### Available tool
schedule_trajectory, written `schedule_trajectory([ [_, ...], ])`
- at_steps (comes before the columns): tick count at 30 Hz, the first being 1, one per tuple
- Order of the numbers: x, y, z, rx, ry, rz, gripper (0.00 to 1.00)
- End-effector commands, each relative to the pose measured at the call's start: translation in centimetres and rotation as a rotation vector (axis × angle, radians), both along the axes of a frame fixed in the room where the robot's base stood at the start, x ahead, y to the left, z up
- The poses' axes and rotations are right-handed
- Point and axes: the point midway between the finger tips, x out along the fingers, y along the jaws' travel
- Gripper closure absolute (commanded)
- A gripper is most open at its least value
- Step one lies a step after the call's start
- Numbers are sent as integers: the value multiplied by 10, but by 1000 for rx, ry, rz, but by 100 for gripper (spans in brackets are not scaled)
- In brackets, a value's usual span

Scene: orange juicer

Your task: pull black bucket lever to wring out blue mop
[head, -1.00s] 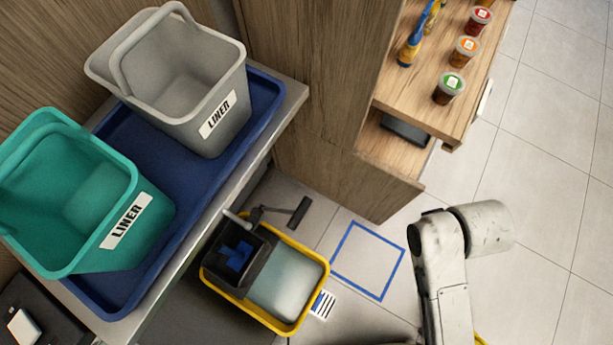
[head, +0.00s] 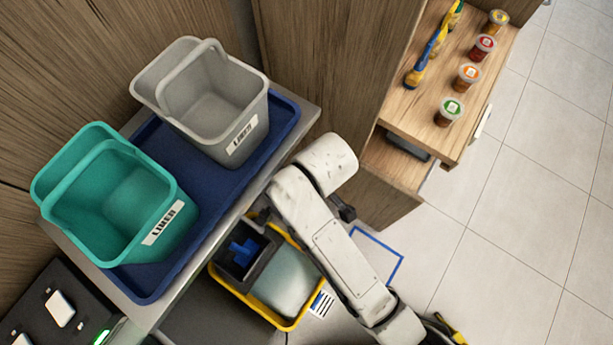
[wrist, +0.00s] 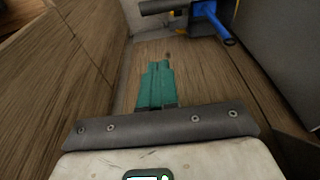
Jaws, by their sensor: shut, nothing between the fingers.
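The yellow mop bucket (head: 290,326) stands on the floor in the head view, with a dark grey wringer (head: 228,268) at its left end. The blue mop (head: 243,252) sits in the wringer. My arm crosses above the bucket's right side and hides where the black lever was. A dark piece shows at the arm's right edge; I cannot tell whether it is the lever. In the wrist view my gripper (wrist: 155,68) has teal fingers together, empty, over a wooden surface. A dark bar and a blue part appear at the top, apart from the fingertips; I cannot tell what they are.
A counter with a blue tray (head: 150,285) holds a grey liner bin (head: 205,110) and a teal liner bin (head: 110,205), close left of my arm. A wooden shelf (head: 420,95) with jars stands at upper right. Tiled floor (head: 510,230) is clear on the right.

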Motion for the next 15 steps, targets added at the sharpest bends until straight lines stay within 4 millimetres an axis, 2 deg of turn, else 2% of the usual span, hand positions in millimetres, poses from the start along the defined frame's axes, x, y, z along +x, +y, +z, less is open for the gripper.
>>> schedule_trajectory([
  [11, 0, -3, -3, -1, 1, -7, 100],
  [15, 1, -1, -12, -2, 3, -7, 100],
])
